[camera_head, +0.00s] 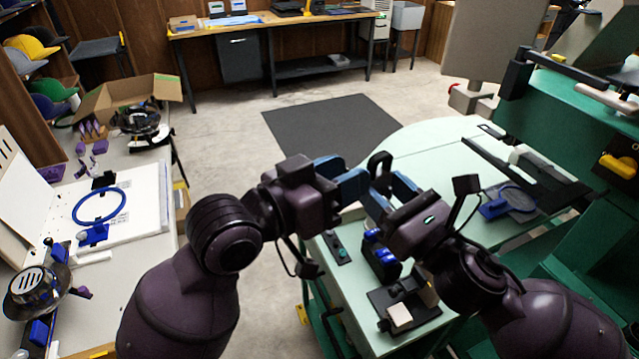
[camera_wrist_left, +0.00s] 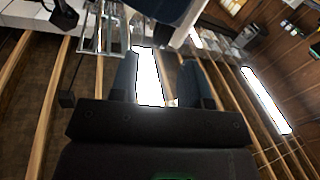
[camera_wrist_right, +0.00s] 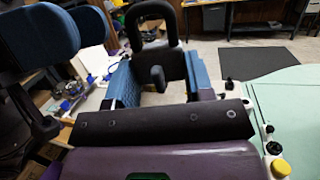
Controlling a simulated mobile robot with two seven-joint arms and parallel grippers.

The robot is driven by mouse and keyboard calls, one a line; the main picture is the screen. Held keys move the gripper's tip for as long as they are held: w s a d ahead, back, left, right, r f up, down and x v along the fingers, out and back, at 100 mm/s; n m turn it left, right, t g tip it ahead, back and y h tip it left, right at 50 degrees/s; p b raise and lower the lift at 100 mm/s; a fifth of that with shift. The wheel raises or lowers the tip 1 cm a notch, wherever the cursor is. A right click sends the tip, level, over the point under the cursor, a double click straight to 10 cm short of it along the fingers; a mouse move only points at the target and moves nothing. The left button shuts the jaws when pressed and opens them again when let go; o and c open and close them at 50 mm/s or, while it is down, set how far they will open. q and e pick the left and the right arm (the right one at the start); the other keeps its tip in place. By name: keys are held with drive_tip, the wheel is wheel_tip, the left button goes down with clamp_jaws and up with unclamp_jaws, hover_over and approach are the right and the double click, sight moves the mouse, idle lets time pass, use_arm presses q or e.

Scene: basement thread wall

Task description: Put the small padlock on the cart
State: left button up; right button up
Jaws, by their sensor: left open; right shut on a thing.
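The padlock is black with a thick rounded shackle. It shows in the right wrist view (camera_wrist_right: 172,62) and small in the head view (camera_head: 380,160). My right gripper (camera_head: 385,195) is shut on it and holds it in the air, shackle upward. In the right wrist view the padlock stands between the blue fingers. My left gripper (camera_head: 345,182) is open and empty, close to the left of the padlock; its spread fingers show in the left wrist view (camera_wrist_left: 158,80). A mint-green top on a dark green frame (camera_head: 440,140) lies below and behind; I cannot tell if it is the cart.
Black and blue devices (camera_head: 380,258) and a black holder with a pale block (camera_head: 402,315) crowd the near mint surface. A magnifier-like blue tool (camera_head: 510,203) lies at right. A cluttered white bench (camera_head: 150,200) stands left. A dark floor mat (camera_head: 330,130) lies beyond.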

sight(371, 163)
use_arm(q)
drive_tip(key=x, duration=0.7)
drive_tip(key=shift+d, duration=0.1)
clamp_jaws()
use_arm(e)
drive_tip(key=o, duration=1.1)
drive_tip(key=shift+s+d+f, duration=0.15)
drive_tip(key=shift+s+d, duration=0.15)
drive_tip(key=shift+d, duration=0.05)
drive_tip(key=v, duration=1.1)
